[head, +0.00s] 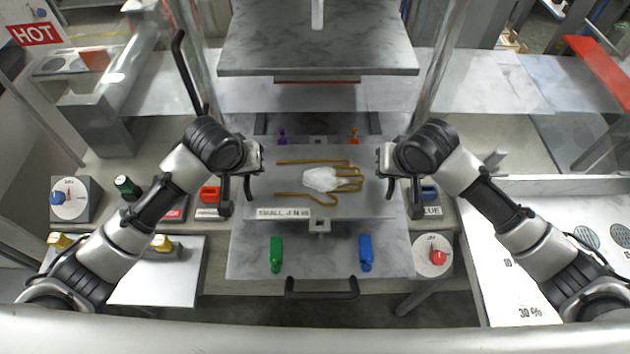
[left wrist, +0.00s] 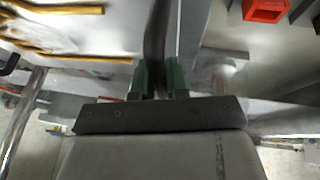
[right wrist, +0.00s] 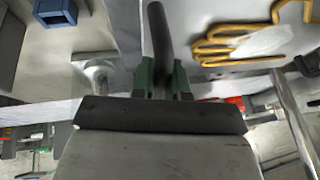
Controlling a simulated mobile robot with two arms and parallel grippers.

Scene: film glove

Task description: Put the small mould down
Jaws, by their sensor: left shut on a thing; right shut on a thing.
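The small mould (head: 270,178) is a grey plate with a brown hand outline and a white glove-like shape (head: 320,179), with a label (head: 284,213) at its front edge. In the head view it lies level between my grippers, over the lower grey plate (head: 330,246). My left gripper (head: 237,190) is shut on the black handle at its left side; the handle shows in the left wrist view (left wrist: 157,45). My right gripper (head: 403,190) is shut on the right handle, seen in the right wrist view (right wrist: 160,40). I cannot tell whether the mould touches the plate below.
A thick upper slab (head: 318,50) hangs behind the mould. Green (head: 276,253) and blue (head: 366,252) clamps stand on the lower plate's front. A black bar handle (head: 322,290) is at its front edge. Dials stand left (head: 70,198) and right (head: 433,255). A red block (head: 210,194) sits left.

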